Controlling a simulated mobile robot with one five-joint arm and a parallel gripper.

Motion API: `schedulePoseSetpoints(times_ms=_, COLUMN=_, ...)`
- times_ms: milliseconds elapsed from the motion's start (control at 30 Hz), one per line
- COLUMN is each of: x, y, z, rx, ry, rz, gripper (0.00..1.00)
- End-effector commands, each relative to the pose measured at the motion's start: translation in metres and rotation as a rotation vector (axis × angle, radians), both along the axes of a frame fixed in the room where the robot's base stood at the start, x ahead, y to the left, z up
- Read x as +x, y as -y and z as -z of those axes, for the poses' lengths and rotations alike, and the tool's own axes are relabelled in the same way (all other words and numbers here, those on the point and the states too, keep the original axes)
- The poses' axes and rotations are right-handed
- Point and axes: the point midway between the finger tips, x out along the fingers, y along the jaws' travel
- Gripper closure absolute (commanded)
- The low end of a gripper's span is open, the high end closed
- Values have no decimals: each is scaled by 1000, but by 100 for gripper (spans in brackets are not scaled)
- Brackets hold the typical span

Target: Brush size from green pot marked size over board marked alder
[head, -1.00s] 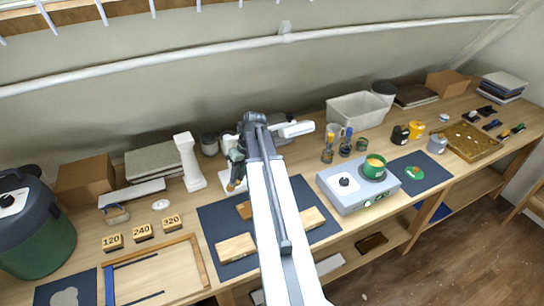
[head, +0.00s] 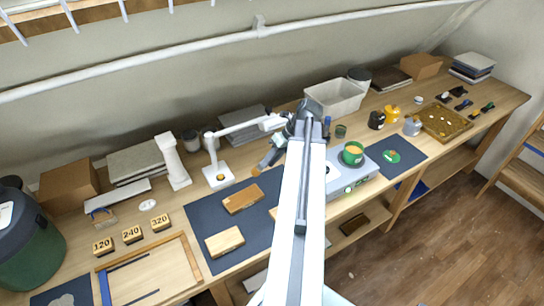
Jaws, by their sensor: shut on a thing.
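A darker brown board (head: 243,199) and a paler board (head: 225,242) lie on a dark blue mat (head: 205,212). A third board (head: 273,212) is mostly hidden behind my arm. I cannot read which is marked alder, nor the pot's marking. My gripper (head: 285,138) is shut on a brush (head: 265,161), held tilted above the mat's back edge, left of the pot. My arm hides part of the hot plate.
A white lamp (head: 213,160) stands left of my gripper, its arm reaching close to it. A grey bin (head: 335,97), dark jar (head: 376,120) and yellow jar (head: 392,114) stand behind the pot. Number blocks (head: 132,234) and a wooden frame (head: 150,270) lie left.

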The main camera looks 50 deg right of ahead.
Motion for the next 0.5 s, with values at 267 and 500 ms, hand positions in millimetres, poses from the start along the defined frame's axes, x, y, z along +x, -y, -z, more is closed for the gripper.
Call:
schedulePoseSetpoints(times_ms=267, x=-5, y=3, z=6, rx=3, ry=9, rz=1, gripper=100)
schedulePoseSetpoints(times_ms=500, x=-5, y=3, z=32, rx=3, ry=8, rz=2, gripper=100)
